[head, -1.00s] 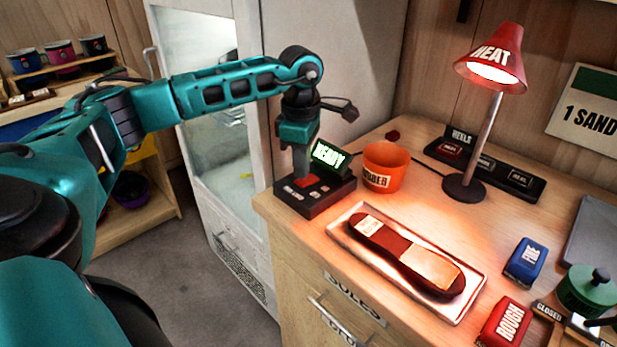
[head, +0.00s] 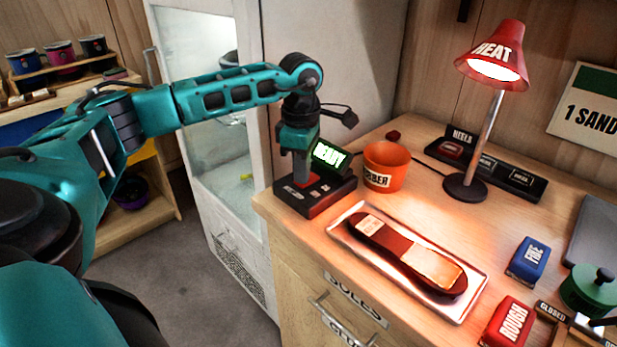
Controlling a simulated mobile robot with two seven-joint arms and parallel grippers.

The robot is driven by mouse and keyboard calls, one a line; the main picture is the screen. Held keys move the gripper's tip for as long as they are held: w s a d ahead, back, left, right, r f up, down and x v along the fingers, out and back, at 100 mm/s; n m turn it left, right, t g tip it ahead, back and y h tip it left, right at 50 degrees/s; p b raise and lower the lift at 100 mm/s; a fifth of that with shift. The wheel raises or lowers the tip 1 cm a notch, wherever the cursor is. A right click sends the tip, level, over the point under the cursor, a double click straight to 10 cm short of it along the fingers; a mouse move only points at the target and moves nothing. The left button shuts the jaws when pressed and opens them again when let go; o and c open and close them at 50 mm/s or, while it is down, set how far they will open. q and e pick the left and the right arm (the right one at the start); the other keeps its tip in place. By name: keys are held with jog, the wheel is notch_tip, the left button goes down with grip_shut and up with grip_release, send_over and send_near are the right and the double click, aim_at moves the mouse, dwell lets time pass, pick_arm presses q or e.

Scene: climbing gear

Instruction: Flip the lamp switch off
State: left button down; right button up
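The lamp (head: 492,52) has a red shade marked HEAT, a thin metal post and a dark round base. It is lit and shines on the counter. A dark cord runs from its base toward the orange cup. I cannot make out which part is its switch. My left gripper (head: 302,176) points down onto a black box (head: 318,203) with a red button and small labelled keys, beside a lit READY screen (head: 329,155). Its fingers hide most of the red button; whether they touch it or are parted is unclear. My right gripper is not in view.
An orange cup (head: 386,166) stands right of the box. In front, a metal tray (head: 461,311) holds a dark red sole (head: 400,250). Blue (head: 528,261) and red (head: 507,321) blocks and a green lidded pot (head: 589,291) stand at the right. A glass-doored cabinet (head: 222,150) is behind my arm.

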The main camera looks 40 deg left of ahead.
pick_arm(q)
jog(key=shift+f, duration=0.25)
jog(key=shift+r, duration=0.1)
jog(key=shift+r+p, duration=2.8)
jog(key=shift+r, duration=0.7)
jog(key=shift+f, duration=0.1)
